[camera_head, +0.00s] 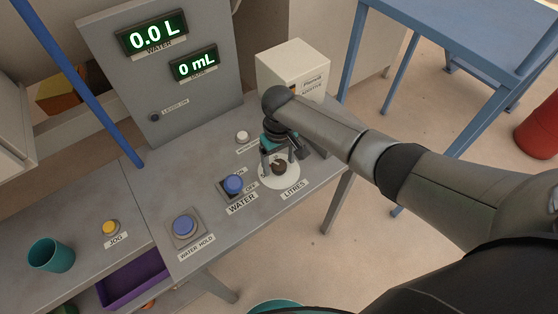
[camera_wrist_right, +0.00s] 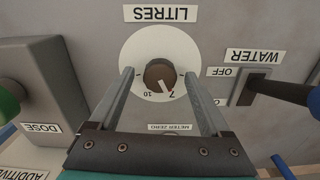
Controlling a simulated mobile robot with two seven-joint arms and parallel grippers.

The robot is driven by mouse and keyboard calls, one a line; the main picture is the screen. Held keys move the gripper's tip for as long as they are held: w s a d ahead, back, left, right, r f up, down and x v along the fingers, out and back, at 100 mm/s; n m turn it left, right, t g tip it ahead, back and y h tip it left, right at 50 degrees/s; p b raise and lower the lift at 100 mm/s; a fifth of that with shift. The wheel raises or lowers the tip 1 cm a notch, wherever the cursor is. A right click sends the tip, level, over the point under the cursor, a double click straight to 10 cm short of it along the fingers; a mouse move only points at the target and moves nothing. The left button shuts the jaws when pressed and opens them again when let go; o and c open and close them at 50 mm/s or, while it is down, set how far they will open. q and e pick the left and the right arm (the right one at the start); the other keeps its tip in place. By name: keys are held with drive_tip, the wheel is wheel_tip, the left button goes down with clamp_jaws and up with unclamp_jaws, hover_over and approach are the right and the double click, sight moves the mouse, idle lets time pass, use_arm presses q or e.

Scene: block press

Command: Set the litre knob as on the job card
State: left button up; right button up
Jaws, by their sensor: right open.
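The litre knob (camera_wrist_right: 156,68) is brown and round, on a white dial (camera_wrist_right: 139,49) marked LITRES. Its white pointer faces the bottom of the wrist view, close to a mark that looks like 7, with a 10 beside it. In the head view the knob (camera_head: 279,169) sits at the panel's right end. My right gripper (camera_wrist_right: 158,73) is open, with one finger on each side of the knob and visible gaps between. In the head view the right gripper (camera_head: 278,163) is above the dial. I see no job card or left gripper.
The WATER switch (camera_head: 232,184) and blue WATER HOLD button (camera_head: 184,226) are left of the dial. A white additive box (camera_head: 280,72) stands behind. A teal cup (camera_head: 50,255) stands at far left.

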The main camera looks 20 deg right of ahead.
clamp_jaws()
drive_tip(key=shift+r+m+p, duration=0.2)
drive_tip(key=shift+m+p, duration=0.6)
drive_tip(key=shift+p, duration=0.3)
drive_tip(key=m+p, duration=0.2)
drive_tip(key=shift+m, duration=0.3)
drive_tip(key=shift+m+p, duration=0.9)
drive_tip(key=shift+m, duration=0.3)
drive_tip(key=shift+f+m+p, duration=0.15)
drive_tip(key=shift+m+p, duration=0.45)
drive_tip(key=shift+m, duration=0.9)
drive_tip(key=shift+w, duration=0.1)
unclamp_jaws()
